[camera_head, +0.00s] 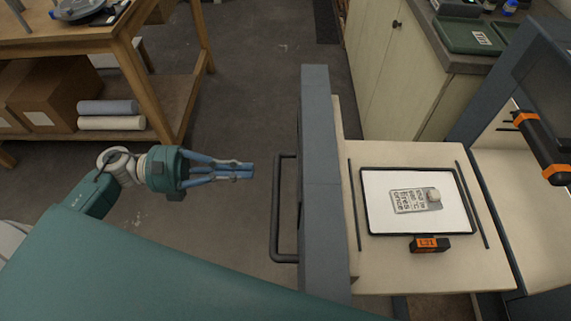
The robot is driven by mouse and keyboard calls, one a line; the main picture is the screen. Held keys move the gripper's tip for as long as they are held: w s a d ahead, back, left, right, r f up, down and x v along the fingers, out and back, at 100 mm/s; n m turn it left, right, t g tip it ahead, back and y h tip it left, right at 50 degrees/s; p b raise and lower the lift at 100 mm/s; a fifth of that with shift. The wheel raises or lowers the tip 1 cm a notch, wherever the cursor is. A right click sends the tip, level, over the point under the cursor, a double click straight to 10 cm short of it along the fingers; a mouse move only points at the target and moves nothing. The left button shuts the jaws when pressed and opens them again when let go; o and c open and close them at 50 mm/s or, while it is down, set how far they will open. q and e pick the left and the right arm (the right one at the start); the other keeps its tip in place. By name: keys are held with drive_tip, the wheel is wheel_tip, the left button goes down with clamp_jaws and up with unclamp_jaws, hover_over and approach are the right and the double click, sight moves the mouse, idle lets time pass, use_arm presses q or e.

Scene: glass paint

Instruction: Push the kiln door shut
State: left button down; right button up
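The kiln door (320,150) is an upright blue-grey panel with a dark bar handle (277,210) on its left face. It stands well away from the blue-grey kiln frame (497,72) at the right, with a cream shelf (440,278) reaching between them. My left gripper (250,171) is left of the door, pointing right. Its blue fingers come together at the tips with nothing between them. The tips are a short way from the handle and appear apart from it. My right gripper is not in view.
On the shelf lie a black-rimmed tray (374,228) with a white sheet, a lettered grey piece (408,202) and a small orange-labelled block (429,244). A wooden bench (60,47) stands at upper left, a cream cabinet (385,70) behind the shelf. Grey floor (250,90) is clear between.

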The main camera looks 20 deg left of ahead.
use_arm(q)
drive_tip(key=p+x, duration=0.3)
drive_tip(key=x, duration=0.5)
drive_tip(key=shift+r, duration=0.15)
drive_tip(key=shift+w+d, duration=0.25)
drive_tip(key=shift+d, duration=0.25)
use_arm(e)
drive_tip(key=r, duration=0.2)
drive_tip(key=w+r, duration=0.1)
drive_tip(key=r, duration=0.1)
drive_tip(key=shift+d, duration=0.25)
